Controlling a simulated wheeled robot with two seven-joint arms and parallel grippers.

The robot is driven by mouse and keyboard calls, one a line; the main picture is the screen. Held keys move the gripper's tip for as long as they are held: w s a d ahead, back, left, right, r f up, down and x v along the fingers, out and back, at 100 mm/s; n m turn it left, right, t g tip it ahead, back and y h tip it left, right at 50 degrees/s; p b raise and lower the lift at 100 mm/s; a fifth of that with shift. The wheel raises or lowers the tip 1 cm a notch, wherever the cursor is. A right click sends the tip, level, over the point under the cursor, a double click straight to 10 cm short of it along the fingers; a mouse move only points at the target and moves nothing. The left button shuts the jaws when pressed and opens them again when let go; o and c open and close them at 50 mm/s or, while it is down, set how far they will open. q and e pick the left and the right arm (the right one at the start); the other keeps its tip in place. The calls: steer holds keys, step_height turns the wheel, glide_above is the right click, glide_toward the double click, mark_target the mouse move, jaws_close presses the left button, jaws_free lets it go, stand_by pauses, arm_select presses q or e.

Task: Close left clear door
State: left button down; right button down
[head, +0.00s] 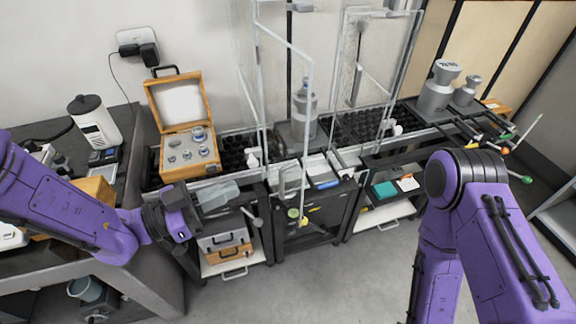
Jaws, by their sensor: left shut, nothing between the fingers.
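The left clear door (284,95) is a tall framed pane in the middle of the head view. It stands swung out toward me, at an angle to the weighing enclosure. A second clear door (378,75) stands to its right, also angled outward. Between them a metal weight (303,108) stands upright on the balance. My left gripper (226,191) is shut and empty, to the left of the left door's lower part and in front of the table edge. It looks apart from the door. My right arm is at the right, but its gripper is out of view.
An open wooden weight case (188,150) stands on the table behind my left gripper. Large metal weights (437,88) stand at the far right. Black grid mats (362,128) flank the balance. Carry cases (226,246) sit on a shelf below. The floor (330,285) in front is clear.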

mark_target(301, 161)
arm_select(q)
steer(key=p+x, duration=0.4)
steer(key=x, duration=0.9)
steer(key=shift+d+p, duration=0.2)
steer(key=shift+p, duration=0.2)
steer(key=shift+w+d, duration=0.15)
